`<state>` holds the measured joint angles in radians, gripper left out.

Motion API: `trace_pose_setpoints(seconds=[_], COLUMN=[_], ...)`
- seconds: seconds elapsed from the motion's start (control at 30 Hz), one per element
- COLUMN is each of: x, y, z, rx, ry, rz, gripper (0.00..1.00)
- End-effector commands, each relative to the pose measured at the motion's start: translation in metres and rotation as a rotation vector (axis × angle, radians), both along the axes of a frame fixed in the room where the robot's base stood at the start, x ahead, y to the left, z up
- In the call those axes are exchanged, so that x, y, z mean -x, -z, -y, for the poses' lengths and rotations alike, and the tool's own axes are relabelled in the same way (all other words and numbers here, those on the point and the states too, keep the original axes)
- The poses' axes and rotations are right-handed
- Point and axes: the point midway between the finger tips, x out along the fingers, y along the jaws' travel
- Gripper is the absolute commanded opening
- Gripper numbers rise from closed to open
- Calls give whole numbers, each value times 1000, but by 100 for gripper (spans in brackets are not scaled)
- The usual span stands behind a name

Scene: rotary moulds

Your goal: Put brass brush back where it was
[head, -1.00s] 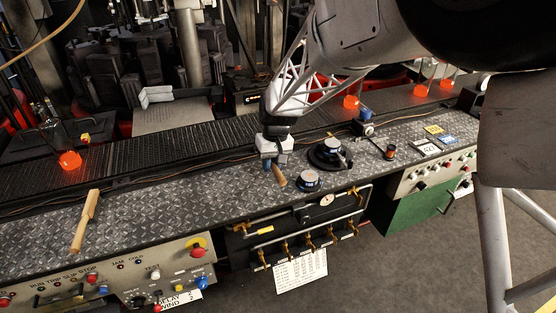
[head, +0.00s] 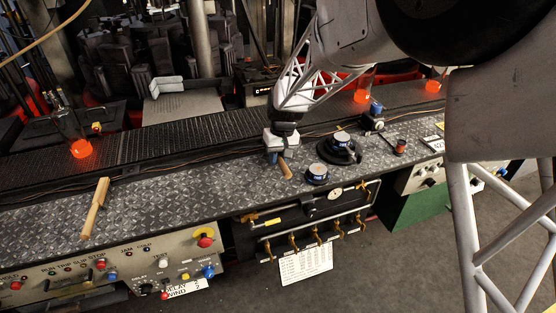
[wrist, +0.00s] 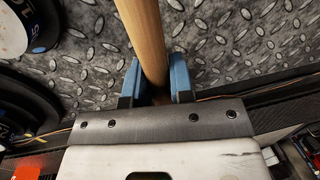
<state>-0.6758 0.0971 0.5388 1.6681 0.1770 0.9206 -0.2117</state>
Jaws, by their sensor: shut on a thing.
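My gripper (head: 277,156) is shut on a round pale wooden handle, the brass brush (head: 286,170), at the middle of the patterned metal bench top. In the wrist view the blue fingers of my gripper (wrist: 160,82) clasp the brush handle (wrist: 142,38) from both sides, and it runs up out of the picture. No bristles show. I cannot tell whether the brush touches the bench. A second wooden-handled tool (head: 95,208) lies at the left of the bench top (head: 190,190).
Dark round pieces with blue marks, one at the front edge (head: 317,174) and one behind it (head: 341,147), stand just right of my gripper. A small red-topped pot (head: 400,146) is further right. Glowing orange glass (head: 81,148) stands behind the bench. Bare bench lies left of my gripper.

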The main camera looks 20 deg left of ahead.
Motion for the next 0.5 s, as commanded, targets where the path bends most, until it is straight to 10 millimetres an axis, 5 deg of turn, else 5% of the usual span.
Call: trace_pose_setpoints(seconds=[0.5], x=[0], y=[10], z=[0], rx=[-1], ry=[0], rz=[1], gripper=[0])
